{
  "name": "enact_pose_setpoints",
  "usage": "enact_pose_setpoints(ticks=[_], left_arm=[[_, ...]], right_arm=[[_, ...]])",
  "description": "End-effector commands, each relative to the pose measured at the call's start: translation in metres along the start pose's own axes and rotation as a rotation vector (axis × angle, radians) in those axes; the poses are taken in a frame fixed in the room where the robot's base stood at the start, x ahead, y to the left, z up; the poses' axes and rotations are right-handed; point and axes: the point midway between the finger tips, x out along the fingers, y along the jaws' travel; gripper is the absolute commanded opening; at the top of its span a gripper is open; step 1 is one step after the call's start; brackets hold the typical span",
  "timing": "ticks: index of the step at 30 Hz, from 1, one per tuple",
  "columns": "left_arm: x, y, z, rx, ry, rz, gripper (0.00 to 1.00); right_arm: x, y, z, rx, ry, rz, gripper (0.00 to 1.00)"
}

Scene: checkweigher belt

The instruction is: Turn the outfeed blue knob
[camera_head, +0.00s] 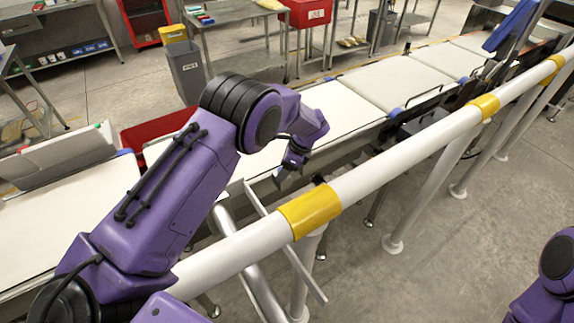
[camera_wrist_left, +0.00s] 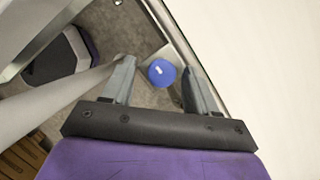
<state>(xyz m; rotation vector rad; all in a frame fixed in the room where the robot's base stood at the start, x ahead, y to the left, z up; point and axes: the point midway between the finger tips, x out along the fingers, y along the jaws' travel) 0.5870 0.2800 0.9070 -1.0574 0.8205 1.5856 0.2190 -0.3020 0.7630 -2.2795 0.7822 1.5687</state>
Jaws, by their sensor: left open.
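A round blue knob (camera_wrist_left: 161,73) with a small white mark shows in the left wrist view, beside the belt's metal edge. It appears between the two grey fingers of my left gripper (camera_wrist_left: 158,66), which are spread apart with clear gaps on both sides. I cannot tell how far beyond the fingertips the knob lies. In the head view my left gripper (camera_head: 286,178) points down at the near edge of the conveyor, and the knob under it is hidden. Other blue knobs, such as one on the near side (camera_head: 395,112), show farther along the belt. My right gripper is out of the picture.
A white guard rail with yellow bands (camera_head: 310,208) runs diagonally in front of the conveyor, under my left arm. The white belt (camera_head: 335,110) near the gripper is bare. A red bin (camera_head: 155,127) stands behind my arm. Grey bins and metal tables stand farther back.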

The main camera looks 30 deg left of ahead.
Motion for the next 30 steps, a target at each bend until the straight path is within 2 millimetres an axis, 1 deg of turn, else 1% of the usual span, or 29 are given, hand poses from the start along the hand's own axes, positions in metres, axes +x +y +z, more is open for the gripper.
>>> enact_pose_setpoints(ticks=[6,7,8,9,11,12,14,15,22,26,30], left_arm=[[0.001,-0.001,0.0,0.0,0.0,-0.002,0.58],[0.001,-0.001,0.0,0.0,0.0,-0.002,0.52],[0.001,-0.001,0.0,0.0,0.0,-0.002,0.42],[0.001,-0.001,0.0,0.0,0.0,-0.002,0.29],[0.001,0.0,0.0,-0.001,0.0,-0.001,0.09],[0.001,0.0,0.0,-0.001,0.0,-0.001,0.03],[0.001,0.0,0.0,0.0,0.0,0.0,0.03],[-0.002,0.002,-0.008,0.0,0.0,-0.001,0.03],[0.003,0.001,-0.002,0.026,0.002,-0.009,0.03],[0.005,0.002,-0.001,0.077,0.002,-0.029,0.03],[0.007,0.003,-0.002,0.165,0.003,-0.066,0.03]], right_arm=[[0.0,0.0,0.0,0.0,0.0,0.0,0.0],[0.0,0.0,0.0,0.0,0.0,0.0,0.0],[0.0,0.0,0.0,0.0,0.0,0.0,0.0],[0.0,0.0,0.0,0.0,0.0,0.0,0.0],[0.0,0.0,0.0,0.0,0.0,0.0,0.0],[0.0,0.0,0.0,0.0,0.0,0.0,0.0],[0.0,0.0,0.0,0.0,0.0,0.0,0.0],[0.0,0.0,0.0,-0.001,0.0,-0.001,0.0],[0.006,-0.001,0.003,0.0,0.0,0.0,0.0],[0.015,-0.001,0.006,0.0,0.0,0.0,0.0],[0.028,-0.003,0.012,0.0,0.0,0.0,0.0]])
